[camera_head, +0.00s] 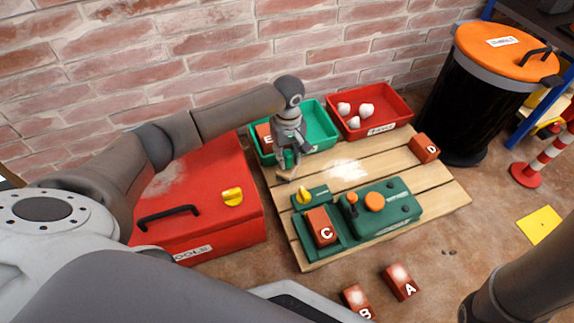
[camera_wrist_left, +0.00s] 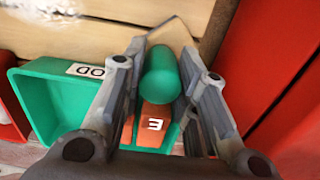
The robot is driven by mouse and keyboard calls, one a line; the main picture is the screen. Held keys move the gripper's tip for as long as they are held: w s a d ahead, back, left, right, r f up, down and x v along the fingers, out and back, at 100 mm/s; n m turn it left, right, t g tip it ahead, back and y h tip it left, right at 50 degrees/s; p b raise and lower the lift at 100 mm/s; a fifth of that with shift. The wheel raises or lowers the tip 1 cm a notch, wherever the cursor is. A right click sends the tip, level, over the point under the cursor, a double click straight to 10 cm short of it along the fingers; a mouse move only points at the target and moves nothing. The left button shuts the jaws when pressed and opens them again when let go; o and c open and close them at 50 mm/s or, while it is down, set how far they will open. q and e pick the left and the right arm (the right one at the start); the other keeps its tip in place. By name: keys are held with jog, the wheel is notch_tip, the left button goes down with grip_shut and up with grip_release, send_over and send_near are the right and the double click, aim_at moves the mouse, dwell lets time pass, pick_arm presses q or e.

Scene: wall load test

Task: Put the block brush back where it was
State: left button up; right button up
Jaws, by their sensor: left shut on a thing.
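My left gripper (camera_head: 289,160) is shut on the block brush (camera_head: 286,175) above the left part of the wooden pallet-like table (camera_head: 440,190). In the left wrist view the brush's green round handle (camera_wrist_left: 160,75) lies between the fingers, with a pale wooden-looking part (camera_wrist_left: 170,35) beyond it. Whether the brush touches the boards is unclear. A white dusty patch (camera_head: 348,170) lies on the boards to its right. My right gripper is out of view.
Behind are a green bin (camera_head: 322,120) holding block E (camera_head: 264,133) and a red bin (camera_head: 385,108) with white lumps. A green fixture (camera_head: 397,205) with block C (camera_head: 321,227) stands in front. Block D (camera_head: 424,148) is right; a red toolbox (camera_head: 200,190) is left.

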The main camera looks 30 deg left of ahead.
aim_at(287, 161)
pick_arm(q)
jog(key=shift+w+a+f, duration=0.1)
jog(key=shift+w+f, duration=0.05)
jog(key=shift+f, duration=0.1)
notch_tip(287, 161, down, 3)
jog(key=shift+w+a+f+b, duration=0.1)
jog(key=shift+f+b, duration=0.1)
jog(key=shift+b, duration=0.95)
jog(key=shift+r, duration=0.15)
jog(key=o, duration=1)
jog(key=shift+f, duration=0.2)
jog(key=shift+c, duration=0.2)
jog(key=shift+r, duration=0.15)
